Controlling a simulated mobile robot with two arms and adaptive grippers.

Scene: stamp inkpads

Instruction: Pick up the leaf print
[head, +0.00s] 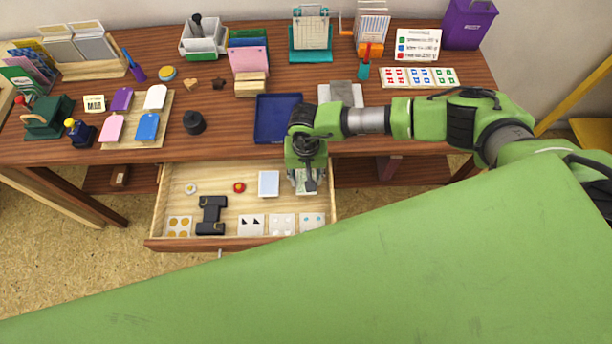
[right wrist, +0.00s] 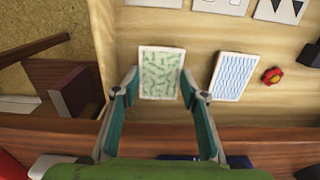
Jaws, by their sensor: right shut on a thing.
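The leaf print is a pale card with green leaf marks, seen in the right wrist view (right wrist: 161,72). In the head view the leaf print (head: 301,187) is at the right side of the open drawer, partly hidden under my right gripper (head: 307,178). In the right wrist view my right gripper (right wrist: 160,87) has one finger at each side edge of the card and is shut on it. I cannot tell whether the card is lifted off the drawer floor. My left gripper is not in view.
A blue wavy print (head: 269,183) lies just left of the leaf print. The open drawer (head: 215,173) also holds a red knob (head: 239,187), a dark punch-like object (head: 211,215) and several cards along its front. A blue tray (head: 277,118) stands on the desk above.

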